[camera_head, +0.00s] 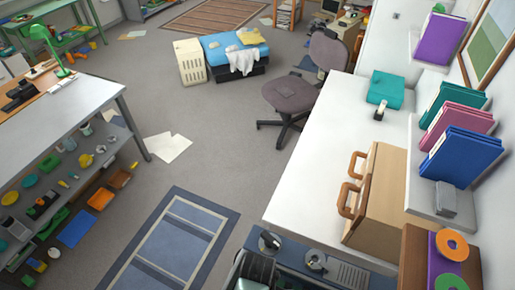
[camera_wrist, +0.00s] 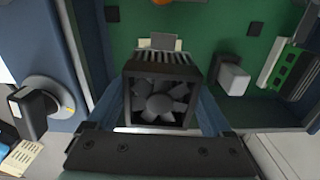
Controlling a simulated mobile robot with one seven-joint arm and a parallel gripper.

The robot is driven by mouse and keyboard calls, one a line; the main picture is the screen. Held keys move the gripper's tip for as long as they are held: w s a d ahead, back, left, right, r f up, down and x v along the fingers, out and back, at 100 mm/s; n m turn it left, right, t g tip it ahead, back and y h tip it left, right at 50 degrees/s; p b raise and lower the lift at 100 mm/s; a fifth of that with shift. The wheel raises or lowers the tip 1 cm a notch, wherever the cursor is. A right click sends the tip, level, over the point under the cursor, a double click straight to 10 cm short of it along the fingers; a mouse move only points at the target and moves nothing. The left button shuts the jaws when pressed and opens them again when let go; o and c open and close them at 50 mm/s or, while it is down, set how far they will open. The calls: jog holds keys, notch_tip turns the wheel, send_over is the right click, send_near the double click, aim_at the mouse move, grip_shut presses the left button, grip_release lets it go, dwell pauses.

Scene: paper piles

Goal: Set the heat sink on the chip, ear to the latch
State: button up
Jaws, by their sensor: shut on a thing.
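The heat sink (camera_wrist: 160,98) is a dark finned block with a black fan on top, seen from above in the wrist view. My gripper (camera_wrist: 161,108) is shut on it, with a finger along its left and right sides. It is over a green circuit board (camera_wrist: 210,35). The chip cannot be made out. I cannot tell whether the heat sink touches the board.
A pale grey block (camera_wrist: 233,79) stands on the board to the right, near a green strip (camera_wrist: 298,75). A dark knob-like part (camera_wrist: 35,108) lies left of the board. In the head view, a brown case with handles (camera_head: 375,200) stands on the white counter (camera_head: 315,150).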

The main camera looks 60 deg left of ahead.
jog(key=shift+f+b, duration=1.25)
jog(key=shift+f, duration=0.9)
jog(key=shift+f+b, duration=0.45)
jog(key=shift+f, duration=0.15)
jog(key=o, duration=1.5)
jog(key=shift+o, duration=0.2)
notch_tip(320, 180, up, 13)
jog(key=shift+b, duration=0.35)
